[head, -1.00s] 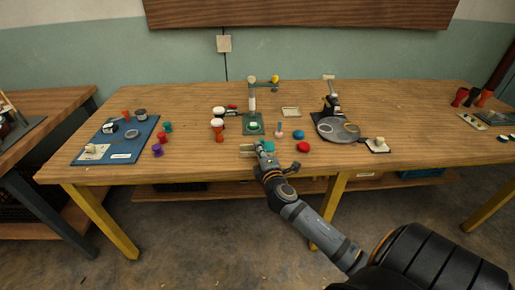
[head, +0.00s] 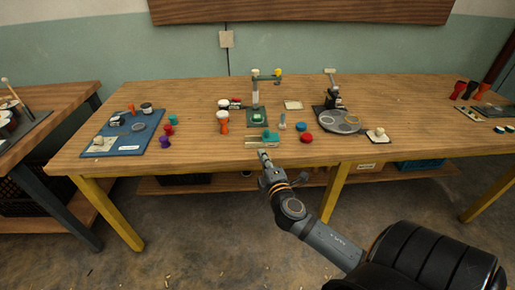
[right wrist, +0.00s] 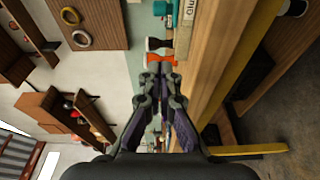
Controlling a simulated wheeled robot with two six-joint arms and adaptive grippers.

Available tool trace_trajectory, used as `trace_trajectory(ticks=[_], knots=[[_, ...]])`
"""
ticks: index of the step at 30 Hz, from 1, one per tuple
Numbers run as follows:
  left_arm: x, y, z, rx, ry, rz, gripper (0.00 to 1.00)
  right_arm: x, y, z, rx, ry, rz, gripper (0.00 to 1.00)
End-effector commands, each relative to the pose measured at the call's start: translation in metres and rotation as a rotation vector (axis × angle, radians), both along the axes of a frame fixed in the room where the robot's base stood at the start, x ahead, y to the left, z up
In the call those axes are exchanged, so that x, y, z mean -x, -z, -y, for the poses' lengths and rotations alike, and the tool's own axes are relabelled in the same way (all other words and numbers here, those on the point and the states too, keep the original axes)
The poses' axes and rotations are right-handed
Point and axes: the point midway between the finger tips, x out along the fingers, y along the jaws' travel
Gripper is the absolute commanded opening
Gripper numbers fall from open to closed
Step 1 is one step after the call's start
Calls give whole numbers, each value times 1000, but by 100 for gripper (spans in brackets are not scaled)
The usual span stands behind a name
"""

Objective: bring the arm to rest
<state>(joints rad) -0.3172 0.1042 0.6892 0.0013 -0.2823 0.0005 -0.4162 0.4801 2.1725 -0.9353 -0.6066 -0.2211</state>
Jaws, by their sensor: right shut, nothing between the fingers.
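My right arm comes in from the lower right of the head view. Its right gripper (head: 264,157) is at the table's front edge, just in front of a teal piece (head: 270,136). The right wrist view also shows this gripper (right wrist: 161,68), with its fingertips together and nothing between them. Beyond the fingertips there is an orange and black goblet drum (right wrist: 158,58) near the table edge. My left gripper is not in either view.
Bare floor lies in front of the table.

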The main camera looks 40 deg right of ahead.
Motion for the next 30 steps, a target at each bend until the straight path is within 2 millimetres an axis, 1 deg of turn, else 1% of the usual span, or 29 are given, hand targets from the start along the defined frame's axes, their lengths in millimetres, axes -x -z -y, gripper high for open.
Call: trace_trajectory(ticks=[1,3,5,8,12,17,19,20,22,23,24,26,27,29,30], knots=[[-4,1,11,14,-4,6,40,8,1,-3,0,-3,0,0],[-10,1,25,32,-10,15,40,16,0,-6,0,-2,0,0],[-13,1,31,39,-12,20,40,21,0,-8,-1,-1,1,0],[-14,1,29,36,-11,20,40,24,-1,-9,-1,-2,3,0],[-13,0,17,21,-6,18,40,25,-1,-9,-1,-1,3,0],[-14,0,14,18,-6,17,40,24,-1,-9,-1,-1,3,0],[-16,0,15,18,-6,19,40,24,6,-7,-10,3,-10,0],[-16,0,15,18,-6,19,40,23,14,-4,-20,8,-23,0],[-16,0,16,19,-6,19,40,22,46,4,-65,25,-76,0],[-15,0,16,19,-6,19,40,23,65,10,-93,37,-108,0],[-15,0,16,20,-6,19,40,25,96,17,-140,56,-157,0],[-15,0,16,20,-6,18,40,32,148,27,-224,92,-237,0],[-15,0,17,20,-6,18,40,40,183,33,-284,119,-290,0],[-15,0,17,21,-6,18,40,56,235,39,-380,164,-366,0],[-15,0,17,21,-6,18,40,69,268,41,-445,195,-413,0]])
